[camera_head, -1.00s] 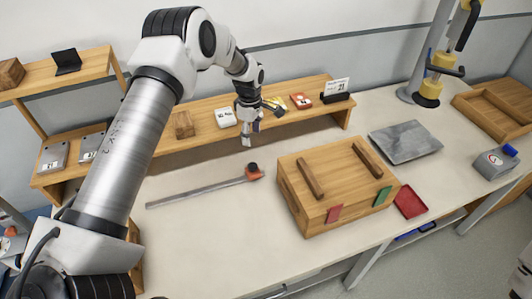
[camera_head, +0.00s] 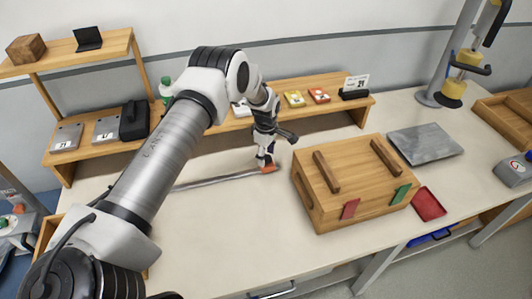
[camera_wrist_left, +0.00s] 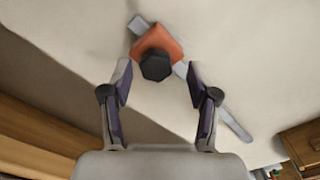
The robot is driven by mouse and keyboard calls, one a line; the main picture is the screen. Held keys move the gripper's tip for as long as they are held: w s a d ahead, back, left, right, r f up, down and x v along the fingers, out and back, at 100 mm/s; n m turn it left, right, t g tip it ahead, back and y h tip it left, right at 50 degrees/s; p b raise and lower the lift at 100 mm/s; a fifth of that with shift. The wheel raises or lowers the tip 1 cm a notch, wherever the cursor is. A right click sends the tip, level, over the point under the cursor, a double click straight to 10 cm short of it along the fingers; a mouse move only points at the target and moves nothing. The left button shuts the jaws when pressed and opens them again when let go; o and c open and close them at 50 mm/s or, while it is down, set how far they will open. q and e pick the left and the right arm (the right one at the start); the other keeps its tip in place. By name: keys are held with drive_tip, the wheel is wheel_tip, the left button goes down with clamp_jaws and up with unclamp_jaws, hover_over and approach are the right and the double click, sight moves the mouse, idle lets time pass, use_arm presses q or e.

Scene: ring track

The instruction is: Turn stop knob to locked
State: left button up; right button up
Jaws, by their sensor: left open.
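The stop is an orange-red block (camera_head: 268,169) at the right end of a grey metal rail (camera_head: 215,181) on the table. In the left wrist view the block (camera_wrist_left: 150,45) carries a black faceted knob (camera_wrist_left: 156,66) on top. My left gripper (camera_head: 264,160) is over the stop, hiding the knob in the head view. In the left wrist view its two fingers (camera_wrist_left: 158,82) are open, one to each side of and short of the knob, with nothing between their pads. I cannot tell the knob's lock state. My right gripper is not in view.
A wooden box (camera_head: 350,185) with two bar handles stands just right of the stop. A wooden shelf (camera_head: 330,107) runs behind it with small boxes. A red tray (camera_head: 428,204) and grey plate (camera_head: 425,143) lie farther right. The table in front is clear.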

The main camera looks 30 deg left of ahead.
use_arm(q)
drive_tip(key=shift+w+f, duration=0.35)
drive_tip(key=shift+f, duration=0.15)
drive_tip(key=c, duration=0.5)
drive_tip(key=shift+s+r, duration=0.1)
drive_tip(key=shift+r, duration=0.05)
clamp_jaws()
